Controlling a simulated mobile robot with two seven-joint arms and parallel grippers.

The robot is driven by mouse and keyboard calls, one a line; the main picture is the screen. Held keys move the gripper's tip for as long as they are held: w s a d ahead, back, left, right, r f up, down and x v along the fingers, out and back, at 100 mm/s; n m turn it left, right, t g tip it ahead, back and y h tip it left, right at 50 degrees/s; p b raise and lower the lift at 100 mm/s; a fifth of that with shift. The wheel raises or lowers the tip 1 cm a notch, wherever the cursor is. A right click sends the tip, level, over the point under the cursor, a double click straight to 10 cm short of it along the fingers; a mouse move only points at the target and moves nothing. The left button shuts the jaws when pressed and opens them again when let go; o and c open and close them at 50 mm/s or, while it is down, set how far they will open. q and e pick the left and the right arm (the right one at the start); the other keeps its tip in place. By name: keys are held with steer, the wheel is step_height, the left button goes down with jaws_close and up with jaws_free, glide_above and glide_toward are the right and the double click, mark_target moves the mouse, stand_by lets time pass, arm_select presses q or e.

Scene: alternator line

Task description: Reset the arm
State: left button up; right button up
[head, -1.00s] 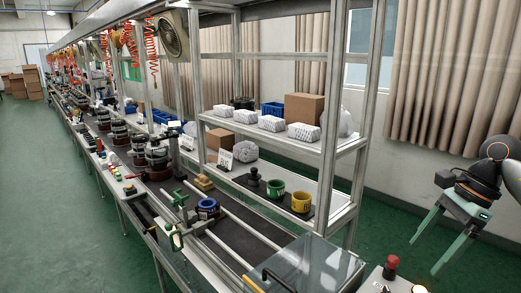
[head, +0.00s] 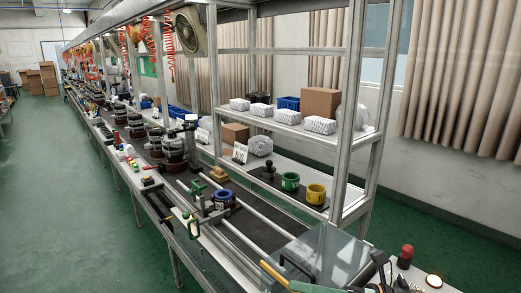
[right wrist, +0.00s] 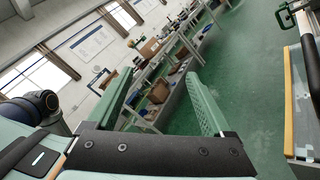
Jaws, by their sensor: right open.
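My right gripper (right wrist: 160,80) shows in the right wrist view with its two green fingers spread apart and nothing between them. In the head view only a small part of my right gripper (head: 310,287) shows at the bottom edge, in front of the clear-covered box (head: 335,250) at the near end of the line. I cannot tell how far it is from that box. My left gripper is in neither view.
The alternator line (head: 265,240) runs away to the far left under a metal frame. A red button (head: 407,251) stands at its near right end. A green ring (head: 290,181) and a yellow ring (head: 316,193) sit on the lower shelf. Green floor (head: 60,200) left of the line is clear.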

steer(key=s+d+f+m+t+h+b, duration=0.1)
steer(key=d+f+m+t+h, duration=0.1)
steer(key=f+m+t+h, duration=0.8)
steer(key=s+d+f+m+t, duration=0.1)
steer(key=d+f+m+t, duration=0.3)
steer(key=m, duration=1.3)
arm_select(q)
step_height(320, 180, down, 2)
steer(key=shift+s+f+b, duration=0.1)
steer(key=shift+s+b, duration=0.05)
steer(key=shift+b, duration=0.25)
arm_select(e)
steer(key=s+d+f+m+g+h, duration=0.2)
steer(key=s+f+m+g+h, duration=0.4)
steer(key=s+f, duration=1.1)
step_height(320, 180, down, 3)
steer(key=m+g, duration=0.3)
steer(key=m, duration=0.3)
steer(key=shift+d+m, duration=0.2)
steer(key=shift+m, duration=0.2)
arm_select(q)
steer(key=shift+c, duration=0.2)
arm_select(e)
steer(key=shift+c, duration=0.2)
